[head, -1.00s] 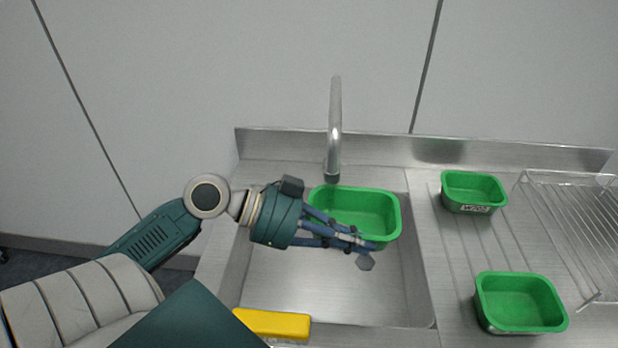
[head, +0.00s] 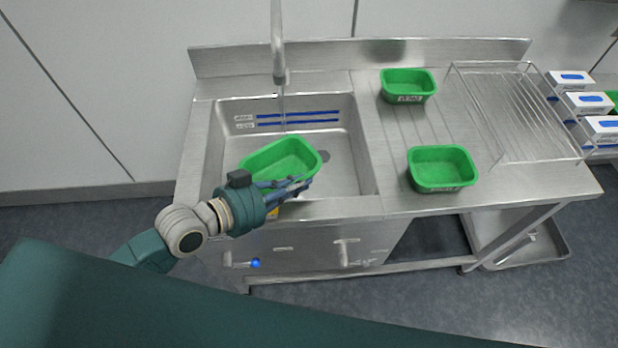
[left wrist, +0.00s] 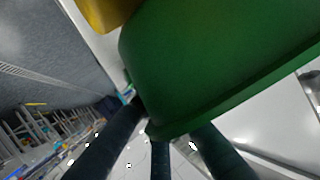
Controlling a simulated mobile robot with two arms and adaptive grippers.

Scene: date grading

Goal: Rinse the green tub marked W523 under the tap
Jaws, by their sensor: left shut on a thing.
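My left gripper (head: 298,186) is shut on the near wall of a green tub (head: 262,161). The tub is over the front part of the sink (head: 367,175), open side up, in front of the tap (head: 278,50). Its green wall fills much of the left wrist view (left wrist: 220,60). I see no label on it. A thin pale streak, seemingly water, runs down from the spout behind the tub. Two more green tubs stand on the drainboard, one at the back (head: 407,78) and one nearer (head: 441,160); their labels are too small to read surely. My right gripper is not in view.
A wire rack (head: 510,105) stands right of the tubs, with white boxes (head: 583,103) beyond. A yellow thing shows partly beside my gripper, and in the left wrist view (left wrist: 108,12). A blue-knobbed lever (head: 255,263) sits below the sink front.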

